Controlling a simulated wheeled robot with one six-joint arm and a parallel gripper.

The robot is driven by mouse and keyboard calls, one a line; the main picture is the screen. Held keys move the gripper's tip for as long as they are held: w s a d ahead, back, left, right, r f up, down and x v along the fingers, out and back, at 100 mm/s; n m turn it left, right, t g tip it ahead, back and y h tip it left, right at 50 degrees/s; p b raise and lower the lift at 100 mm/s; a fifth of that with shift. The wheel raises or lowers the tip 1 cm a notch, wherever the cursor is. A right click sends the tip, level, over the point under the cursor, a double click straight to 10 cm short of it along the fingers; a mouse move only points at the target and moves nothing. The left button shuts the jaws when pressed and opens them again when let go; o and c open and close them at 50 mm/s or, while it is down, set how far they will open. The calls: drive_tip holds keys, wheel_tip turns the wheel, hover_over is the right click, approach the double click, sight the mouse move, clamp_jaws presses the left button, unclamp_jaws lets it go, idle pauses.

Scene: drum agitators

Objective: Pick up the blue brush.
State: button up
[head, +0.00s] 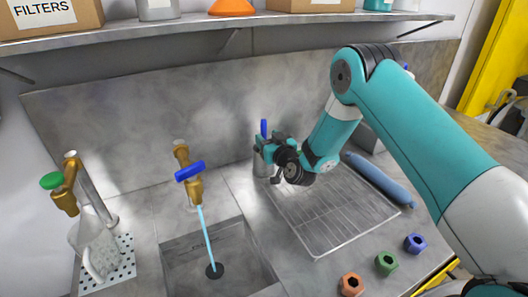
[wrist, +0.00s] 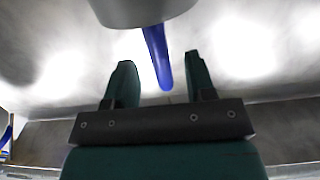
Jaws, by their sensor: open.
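The blue brush shows as a thin blue handle (head: 264,127) standing upright out of a grey cup (head: 261,168) by the back wall. Its lower part is hidden in the cup and behind my gripper. My gripper (head: 268,147) is open at the handle, just above the cup. In the wrist view the blue handle (wrist: 156,50) lies between the two dark green fingers of my gripper (wrist: 159,60), with a gap on each side. The grey round body of the cup (wrist: 140,8) shows at the top edge of the wrist view.
A wire drying rack (head: 325,215) lies under my arm, with a blue cylinder (head: 380,180) to its right. A sink (head: 225,275) with a running blue-handled tap (head: 190,171) is left of it. Orange, green (head: 386,262) and purple nuts lie in front. A shelf (head: 220,33) runs above.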

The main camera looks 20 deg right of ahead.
sight(265, 134)
drive_tip(key=w+p, duration=0.2)
drive_tip(key=w, duration=0.1)
drive_tip(key=shift+w+a+r, duration=0.2)
drive_tip(key=shift+w+a, duration=0.1)
drive_tip(key=shift+a, duration=0.1)
drive_tip(key=shift+w+a+f+p, duration=0.1)
drive_tip(key=shift+w+f+p, duration=0.1)
drive_tip(key=shift+w+p, duration=0.35)
drive_tip(key=shift+w, duration=0.1)
clamp_jaws()
